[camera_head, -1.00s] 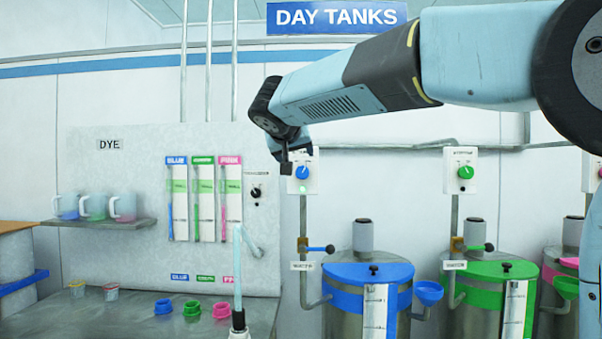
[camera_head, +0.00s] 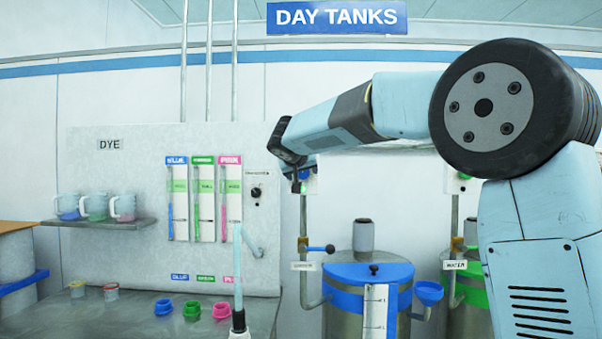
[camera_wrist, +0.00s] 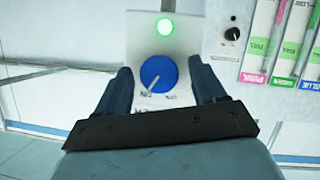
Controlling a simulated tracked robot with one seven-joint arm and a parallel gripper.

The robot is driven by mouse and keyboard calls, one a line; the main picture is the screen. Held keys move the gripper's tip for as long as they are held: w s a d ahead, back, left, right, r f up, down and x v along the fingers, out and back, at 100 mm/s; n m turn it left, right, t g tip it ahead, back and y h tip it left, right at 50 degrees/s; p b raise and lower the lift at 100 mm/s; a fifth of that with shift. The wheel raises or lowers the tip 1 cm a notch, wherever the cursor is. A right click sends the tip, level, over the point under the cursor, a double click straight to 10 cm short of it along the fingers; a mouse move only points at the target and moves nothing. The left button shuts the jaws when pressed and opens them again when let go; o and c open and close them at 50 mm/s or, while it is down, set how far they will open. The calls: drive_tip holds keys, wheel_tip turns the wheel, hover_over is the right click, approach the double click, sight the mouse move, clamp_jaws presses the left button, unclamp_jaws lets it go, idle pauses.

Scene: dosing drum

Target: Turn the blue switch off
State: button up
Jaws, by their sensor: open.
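The blue switch is a round blue knob (camera_wrist: 158,74) with a white pointer line, on a white plate (camera_wrist: 178,45). The wrist view shows it upside down, its pointer toward the ON label. A green lamp (camera_wrist: 166,27) on the plate is lit. My gripper (camera_wrist: 160,68) is open, with one dark finger on each side of the knob in this view; I cannot tell whether they touch it. In the head view my gripper (camera_head: 297,182) is in front of the plate, and the knob (camera_head: 306,174) is mostly hidden.
The blue-lidded tank (camera_head: 368,274) stands below the switch, with a blue-handled valve (camera_head: 320,249) on its pipe. A dye panel (camera_head: 130,180) with a small black knob (camera_head: 256,192) is to the left. A green-lidded tank (camera_head: 470,270) is partly behind my arm.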

drive_tip(key=shift+w+f, duration=0.1)
drive_tip(key=shift+w, duration=0.1)
drive_tip(key=c, duration=1.1)
